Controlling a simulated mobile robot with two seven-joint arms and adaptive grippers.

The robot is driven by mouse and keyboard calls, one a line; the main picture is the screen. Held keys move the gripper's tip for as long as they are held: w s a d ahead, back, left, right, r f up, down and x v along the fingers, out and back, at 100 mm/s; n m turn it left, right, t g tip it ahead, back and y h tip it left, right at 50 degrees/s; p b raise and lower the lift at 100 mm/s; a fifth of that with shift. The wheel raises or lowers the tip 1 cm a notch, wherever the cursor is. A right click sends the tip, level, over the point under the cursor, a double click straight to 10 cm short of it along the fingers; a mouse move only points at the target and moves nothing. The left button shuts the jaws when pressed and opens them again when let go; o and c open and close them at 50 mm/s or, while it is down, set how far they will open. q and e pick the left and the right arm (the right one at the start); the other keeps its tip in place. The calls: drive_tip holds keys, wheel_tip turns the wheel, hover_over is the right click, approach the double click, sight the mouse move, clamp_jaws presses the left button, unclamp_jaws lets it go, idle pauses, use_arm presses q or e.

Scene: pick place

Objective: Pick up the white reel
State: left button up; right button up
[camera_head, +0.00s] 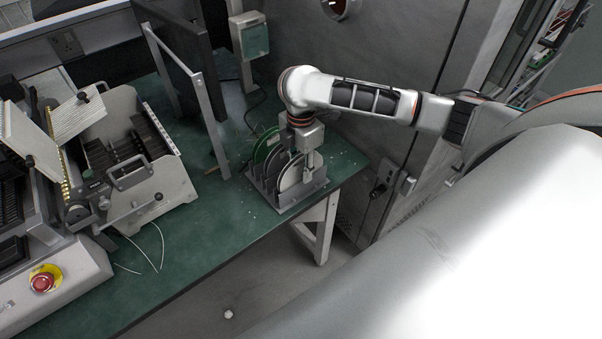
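A white reel (290,176) stands on edge in a grey slotted rack (297,199) near the right corner of the green table. A green reel (267,148) and darker reels stand beside it in the same rack. My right gripper (311,166) points down over the right rear part of the rack, close to the white reel's upper edge. Its fingertips are small and partly lost among the reels and rack, so I cannot tell whether they are open or touch a reel. My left gripper is not in view.
The green table (225,237) has clear room left of the rack. A machine with metal trays (150,195) and a red stop button (43,282) stands at the left. A metal frame (207,108) rises behind. A grey cabinet (385,45) stands close behind my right arm.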

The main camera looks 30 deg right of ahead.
drive_tip(key=shift+f, duration=0.45)
clamp_jaws()
drive_tip(key=shift+r, duration=0.2)
